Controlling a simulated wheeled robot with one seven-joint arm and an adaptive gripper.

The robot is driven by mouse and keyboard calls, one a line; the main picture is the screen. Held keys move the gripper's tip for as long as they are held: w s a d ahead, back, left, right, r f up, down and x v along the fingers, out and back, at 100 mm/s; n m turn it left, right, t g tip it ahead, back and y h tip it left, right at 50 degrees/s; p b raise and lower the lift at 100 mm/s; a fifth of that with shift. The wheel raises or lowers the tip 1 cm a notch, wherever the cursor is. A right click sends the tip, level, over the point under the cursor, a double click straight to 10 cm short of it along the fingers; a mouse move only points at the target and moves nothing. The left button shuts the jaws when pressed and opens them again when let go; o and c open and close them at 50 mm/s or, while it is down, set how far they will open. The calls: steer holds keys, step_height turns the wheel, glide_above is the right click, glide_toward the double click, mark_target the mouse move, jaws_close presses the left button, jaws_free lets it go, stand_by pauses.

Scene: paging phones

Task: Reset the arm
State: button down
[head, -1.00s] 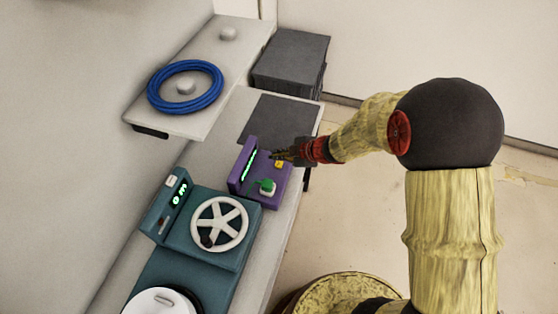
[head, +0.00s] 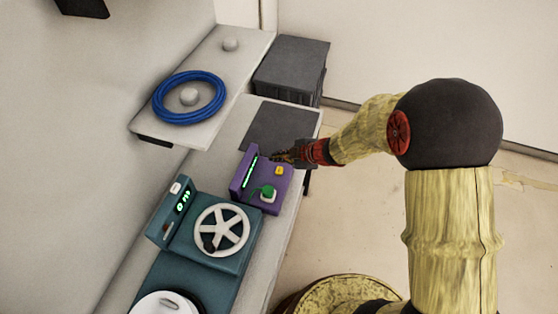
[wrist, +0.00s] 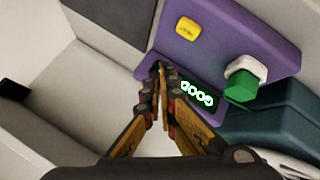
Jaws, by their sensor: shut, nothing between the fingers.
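My gripper (head: 277,157) is shut and empty at the end of my arm, above the far edge of the purple device. It also shows in the wrist view (wrist: 159,72), with its fingertips together. The purple device (head: 243,188) stands on the bench, with a lit green display (head: 251,171), a yellow button (head: 279,170) and a green knob (head: 268,192). In the wrist view the yellow button (wrist: 187,27), green knob (wrist: 243,90) and display (wrist: 197,93) lie right of the fingers. I cannot tell whether the fingertips touch the device.
A teal device with a white handwheel (head: 222,229) stands nearer on the bench. A blue coil (head: 188,97) lies on the raised shelf (head: 222,62). A dark mat (head: 270,128) lies beyond the purple device, and a dark grey box (head: 290,70) stands behind. Open floor is to the right.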

steer(key=d+f+m+h, duration=0.3)
steer(key=d+m+h, duration=0.25)
steer(key=d, duration=0.55)
steer(key=s+d+r+m+h, duration=0.3)
steer(key=s+d+r+m, duration=0.25)
steer(key=d, duration=0.25)
steer(key=s+d+r+m+g, duration=0.25)
steer(key=s+r+m, duration=0.35)
steer(key=s+r, duration=0.6)
steer(key=s+a+r+m+t+y, duration=0.1)
steer(key=s+a+r, duration=0.3)
steer(key=s+r, duration=0.5)
step_height(320, 180, up, 3)
steer(key=shift+s+a+f+m+t+b, duration=0.1)
steer(key=shift+s+a+m+t+b, duration=0.2)
steer(key=shift+m+t, duration=0.45)
